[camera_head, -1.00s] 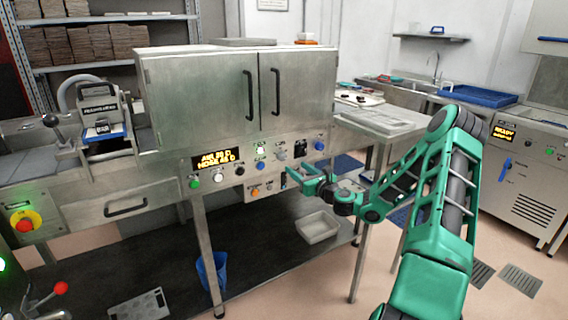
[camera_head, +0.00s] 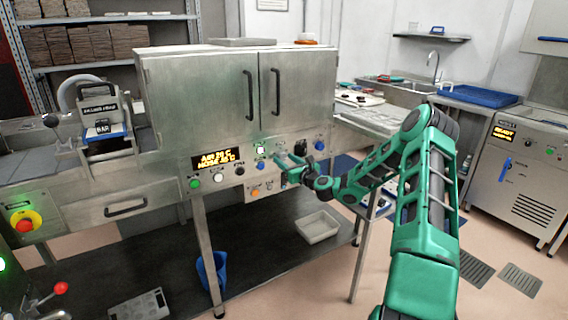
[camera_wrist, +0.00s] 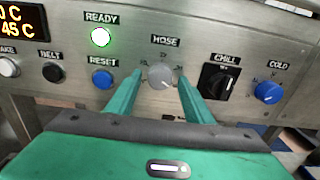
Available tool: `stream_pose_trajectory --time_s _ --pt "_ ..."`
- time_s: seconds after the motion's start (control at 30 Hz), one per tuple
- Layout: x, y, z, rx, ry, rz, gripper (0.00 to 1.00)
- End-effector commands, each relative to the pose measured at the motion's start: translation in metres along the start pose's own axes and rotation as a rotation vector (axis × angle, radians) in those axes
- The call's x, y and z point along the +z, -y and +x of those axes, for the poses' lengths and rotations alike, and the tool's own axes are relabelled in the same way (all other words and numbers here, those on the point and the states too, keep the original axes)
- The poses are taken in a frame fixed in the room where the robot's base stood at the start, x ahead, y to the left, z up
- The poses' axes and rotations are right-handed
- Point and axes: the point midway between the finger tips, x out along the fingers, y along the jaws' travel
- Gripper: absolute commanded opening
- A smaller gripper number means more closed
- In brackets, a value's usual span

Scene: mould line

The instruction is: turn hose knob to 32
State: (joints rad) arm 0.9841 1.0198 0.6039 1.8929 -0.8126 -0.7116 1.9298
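The hose knob (camera_wrist: 161,76) is a round grey knob under a "HOSE" label in the wrist view, with a scale around it. My gripper (camera_wrist: 160,82) reaches toward it with one green finger on each side. The fingers stand a little apart from the knob's sides as far as I can see; contact is unclear. In the head view my gripper (camera_head: 289,164) is at the panel and hides the knob. The display (camera_head: 218,159) has yellow text; its second line seems to end in 45 C in the wrist view (camera_wrist: 22,25).
Right of the hose knob are the black chill switch (camera_wrist: 218,81) and the blue cold knob (camera_wrist: 267,92). Left are the blue reset button (camera_wrist: 104,79), black belt button (camera_wrist: 53,72) and lit green ready lamp (camera_wrist: 100,37). Steel cabinet doors (camera_head: 240,95) stand above the panel.

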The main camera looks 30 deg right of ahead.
Motion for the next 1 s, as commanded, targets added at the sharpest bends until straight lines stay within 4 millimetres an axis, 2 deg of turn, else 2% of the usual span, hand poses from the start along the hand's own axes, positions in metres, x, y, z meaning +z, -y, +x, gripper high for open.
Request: stream_pose_trajectory --time_s 0.03,0.13,0.17,0.57,1.0 --pt "-0.0001 -0.0001 -0.0001 0.000 0.000 0.000 0.34" --pt "-0.0001 0.0000 -0.0002 0.000 0.000 0.000 0.10" --pt "-0.0001 0.0000 -0.0002 0.000 0.000 0.000 0.08" --pt "-0.0001 0.0001 -0.0003 0.000 0.000 -0.064 0.08" --pt "-0.0002 0.0009 -0.0004 0.000 -0.001 -0.414 0.08"
